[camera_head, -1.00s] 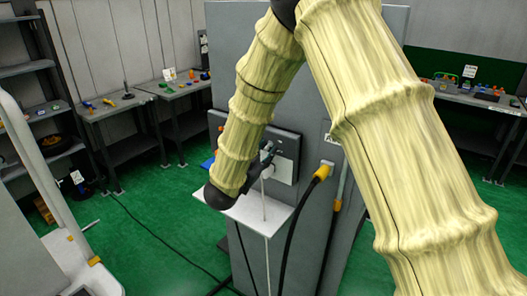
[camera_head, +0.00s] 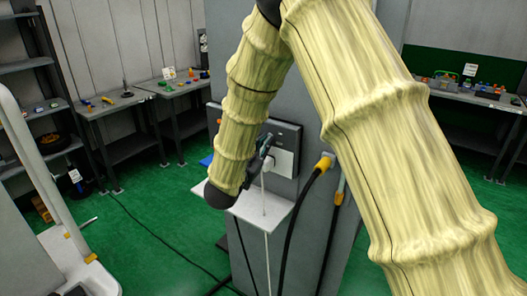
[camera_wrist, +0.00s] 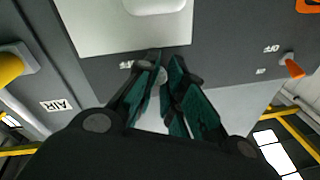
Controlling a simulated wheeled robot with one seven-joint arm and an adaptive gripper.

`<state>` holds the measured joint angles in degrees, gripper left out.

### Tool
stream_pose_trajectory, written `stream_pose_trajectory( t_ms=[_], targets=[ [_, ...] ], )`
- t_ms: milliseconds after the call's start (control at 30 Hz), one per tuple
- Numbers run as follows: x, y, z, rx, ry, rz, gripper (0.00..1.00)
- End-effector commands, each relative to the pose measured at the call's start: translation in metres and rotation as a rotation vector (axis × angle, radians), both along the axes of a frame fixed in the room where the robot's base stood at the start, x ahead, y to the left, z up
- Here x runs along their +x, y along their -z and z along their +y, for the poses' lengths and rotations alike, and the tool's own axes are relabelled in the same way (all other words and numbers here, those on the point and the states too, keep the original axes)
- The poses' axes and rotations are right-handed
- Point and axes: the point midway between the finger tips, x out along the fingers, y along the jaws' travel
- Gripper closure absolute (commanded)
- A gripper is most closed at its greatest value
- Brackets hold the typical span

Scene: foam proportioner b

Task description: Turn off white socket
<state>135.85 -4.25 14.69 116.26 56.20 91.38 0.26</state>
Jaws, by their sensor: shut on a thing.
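The white socket plate (camera_head: 285,162) is on the dark panel of the grey cabinet, with a white plug (camera_head: 268,165) in front of it and a white cord hanging down. In the wrist view, turned upside down, the plate (camera_wrist: 110,25) is at the top with part of a white plug (camera_wrist: 155,4). My gripper (camera_head: 266,143) is just above the plug in the head view. In the wrist view its green fingers (camera_wrist: 168,68) are closed around a small round grey knob (camera_wrist: 162,75), beside the plate on the dark panel. The fingers hide part of the knob.
A white shelf (camera_head: 270,212) sticks out below the socket. A yellow connector (camera_head: 324,162) with a black hose is to the right. An orange lever (camera_wrist: 292,68) shows in the wrist view.

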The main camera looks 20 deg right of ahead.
Motion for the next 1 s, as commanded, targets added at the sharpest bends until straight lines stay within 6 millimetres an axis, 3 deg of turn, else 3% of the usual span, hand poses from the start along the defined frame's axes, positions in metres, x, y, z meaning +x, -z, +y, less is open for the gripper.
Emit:
stream_pose_trajectory(
  t_ms=[467,500,600,1000],
  targets=[
    [-0.0002,0.0028,0.0002,-0.031,-0.001,-0.022,1.0],
    [-0.0002,0.0029,0.0002,-0.031,-0.001,-0.022,0.86],
    [-0.0002,0.0029,0.0002,-0.031,-0.001,-0.022,0.68],
    [-0.0023,0.0024,0.0026,-0.031,-0.001,-0.024,0.66]
  ],
)
